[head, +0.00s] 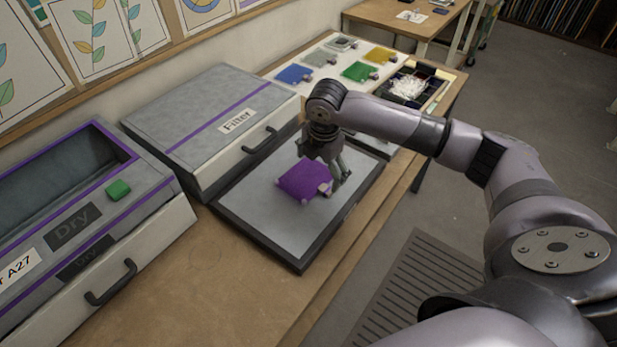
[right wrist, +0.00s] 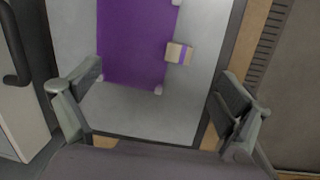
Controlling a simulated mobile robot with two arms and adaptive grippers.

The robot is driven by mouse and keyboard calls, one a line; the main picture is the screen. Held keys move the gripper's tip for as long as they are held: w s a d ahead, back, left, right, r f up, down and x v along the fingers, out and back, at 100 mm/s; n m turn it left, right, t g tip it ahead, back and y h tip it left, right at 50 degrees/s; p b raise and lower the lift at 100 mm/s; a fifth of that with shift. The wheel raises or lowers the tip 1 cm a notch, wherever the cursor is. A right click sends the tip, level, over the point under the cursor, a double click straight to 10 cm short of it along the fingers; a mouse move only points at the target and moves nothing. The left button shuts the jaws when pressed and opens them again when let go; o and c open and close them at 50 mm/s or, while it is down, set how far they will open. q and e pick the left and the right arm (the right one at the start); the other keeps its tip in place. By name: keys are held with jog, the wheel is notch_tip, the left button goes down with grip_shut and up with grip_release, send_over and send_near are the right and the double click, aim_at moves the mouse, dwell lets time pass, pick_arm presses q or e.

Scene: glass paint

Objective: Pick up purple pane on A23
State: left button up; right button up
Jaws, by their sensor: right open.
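The purple pane (head: 304,180) lies flat on the grey tray (head: 262,217) in front of the Filter box. It has small pale pieces at its corners and a small tab with a purple stripe (right wrist: 179,53) at one side. My right gripper (head: 340,180) is over the tray at the pane's right side. In the right wrist view the gripper (right wrist: 160,95) is open, its fingers apart, with the purple pane (right wrist: 138,40) ahead and between them. Nothing is held. I cannot read an A23 label. My left gripper is not in view.
The grey Filter box (head: 205,115) stands behind the tray. A Dry box (head: 75,226) with a green button (head: 118,190) stands at the left. Blue (head: 294,74), green (head: 360,71) and yellow (head: 380,55) panes lie farther back, near a dark organizer (head: 433,82). The bench front is clear.

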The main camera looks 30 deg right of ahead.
aim_at(319, 187)
jog(key=shift+w+f, duration=0.1)
jog(key=shift+f, duration=0.85)
jog(key=f, duration=0.1)
jog(key=f+p, duration=0.1)
jog(key=f, duration=0.1)
jog(key=shift+w+d+f, duration=0.2)
jog(key=shift+f, duration=0.05)
jog(key=shift+w+f, duration=0.1)
jog(key=shift+f, duration=0.35)
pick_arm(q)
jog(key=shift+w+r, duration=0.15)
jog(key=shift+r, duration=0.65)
pick_arm(e)
grip_shut()
